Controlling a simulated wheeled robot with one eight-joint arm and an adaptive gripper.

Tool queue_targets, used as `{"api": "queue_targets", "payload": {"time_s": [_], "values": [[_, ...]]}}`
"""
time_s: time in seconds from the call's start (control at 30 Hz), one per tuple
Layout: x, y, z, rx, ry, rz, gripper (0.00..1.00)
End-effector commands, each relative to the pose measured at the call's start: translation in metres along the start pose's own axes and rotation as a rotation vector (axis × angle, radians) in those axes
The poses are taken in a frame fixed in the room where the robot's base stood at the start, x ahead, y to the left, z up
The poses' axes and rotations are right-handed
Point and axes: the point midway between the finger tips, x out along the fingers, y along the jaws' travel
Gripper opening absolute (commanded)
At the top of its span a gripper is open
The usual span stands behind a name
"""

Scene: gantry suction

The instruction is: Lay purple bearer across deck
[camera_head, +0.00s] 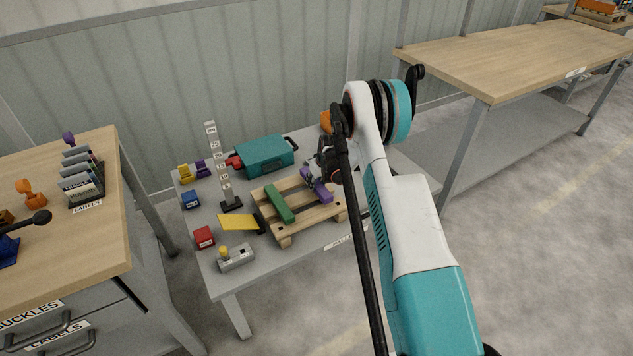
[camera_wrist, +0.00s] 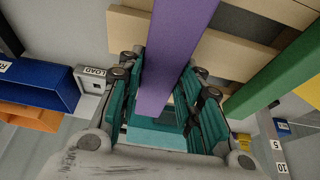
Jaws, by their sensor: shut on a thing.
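The purple bearer (camera_head: 317,186) is at the right part of the wooden pallet deck (camera_head: 299,212) in the head view. My gripper (camera_head: 318,174) is over that side of the deck. In the wrist view the purple bearer (camera_wrist: 178,45) runs between the teal fingers of my gripper (camera_wrist: 163,80), which are shut on it. It lies over the pale slats (camera_wrist: 225,52), roughly parallel to the green bearer (camera_wrist: 275,75). I cannot tell whether it touches the slats. The green bearer (camera_head: 279,204) lies across the deck left of the purple one. My arm hides part of the pallet's right side.
A teal case (camera_head: 265,156) stands behind the pallet, and a height post (camera_head: 222,170) stands left of it. A yellow plate (camera_head: 238,222), a red block (camera_head: 204,237) and a grey switch box (camera_head: 236,259) are at the left front. A blue bin (camera_wrist: 38,83) shows in the wrist view.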

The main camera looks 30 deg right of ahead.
Motion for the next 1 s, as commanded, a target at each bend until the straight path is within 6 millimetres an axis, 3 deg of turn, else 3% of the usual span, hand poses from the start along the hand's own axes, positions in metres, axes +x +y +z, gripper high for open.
{"api": "queue_targets", "payload": {"time_s": [1.0], "values": [[0.015, 0.0, 0.006, 0.0, 0.0, 0.0, 0.06]]}}
